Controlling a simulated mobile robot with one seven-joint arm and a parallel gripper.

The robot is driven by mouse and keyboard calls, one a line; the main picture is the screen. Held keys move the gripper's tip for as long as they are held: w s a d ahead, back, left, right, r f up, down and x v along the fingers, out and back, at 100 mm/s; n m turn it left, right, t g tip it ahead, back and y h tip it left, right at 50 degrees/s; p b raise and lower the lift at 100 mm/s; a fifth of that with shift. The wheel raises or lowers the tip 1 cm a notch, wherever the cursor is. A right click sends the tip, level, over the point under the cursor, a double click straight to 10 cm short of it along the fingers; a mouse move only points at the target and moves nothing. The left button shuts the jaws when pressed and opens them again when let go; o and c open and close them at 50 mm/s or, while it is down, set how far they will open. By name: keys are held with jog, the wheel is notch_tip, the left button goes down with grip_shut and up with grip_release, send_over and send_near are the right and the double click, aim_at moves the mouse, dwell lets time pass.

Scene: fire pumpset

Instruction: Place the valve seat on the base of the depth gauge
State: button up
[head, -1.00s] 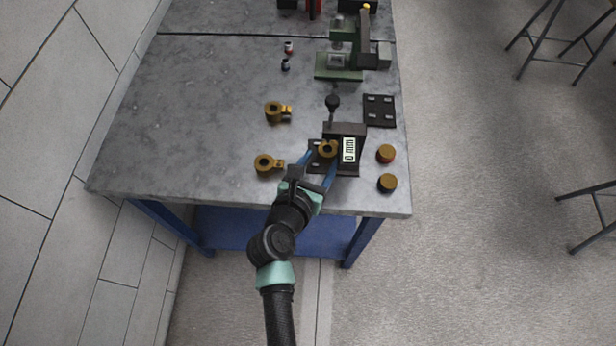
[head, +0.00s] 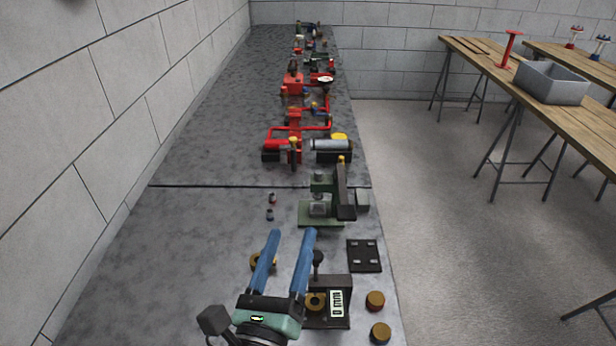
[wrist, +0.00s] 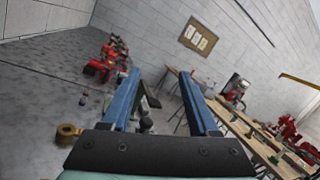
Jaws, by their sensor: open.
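The depth gauge (head: 328,285) is a dark stand with a white display reading 0 mm, near the table's right edge in the head view. Another brass ring piece (head: 257,262) lies farther left on the table, partly hidden by a blue finger; a brass piece also shows in the wrist view (wrist: 68,131). My gripper (head: 291,233) is raised, with its long blue fingers spread and nothing between them.
Two round brass-topped pieces (head: 376,300) lie right of the gauge. A dark plate (head: 364,255) and a green press-like device (head: 322,208) stand beyond it. Red pump parts (head: 294,125) fill the far table. The bare table (head: 180,255) left of my gripper is clear.

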jog(key=s+a+r+n+t+y, duration=0.2)
jog(key=r+n+y, duration=0.2)
jog(key=r+n, duration=0.6)
jog(key=s+a+r+n+t+y, duration=0.1)
jog(key=s+r+n+t+y, duration=0.15)
jog(key=r+n+y, duration=0.5)
jog(key=s+a+r+n+t+y, duration=0.1)
jog(key=a+r+n+t+y, duration=0.1)
jog(key=r+n, duration=1)
jog(key=s+d+r+n+t+h, duration=0.1)
jog(key=s+d+r+n+h, duration=0.2)
jog(key=d+r+h, duration=0.5)
notch_tip(320, 180, up, 3)
jog(key=shift+s+n+h, duration=0.35)
jog(key=shift+n+h, duration=0.1)
jog(key=shift+n, duration=0.2)
jog(key=shift+f, duration=0.1)
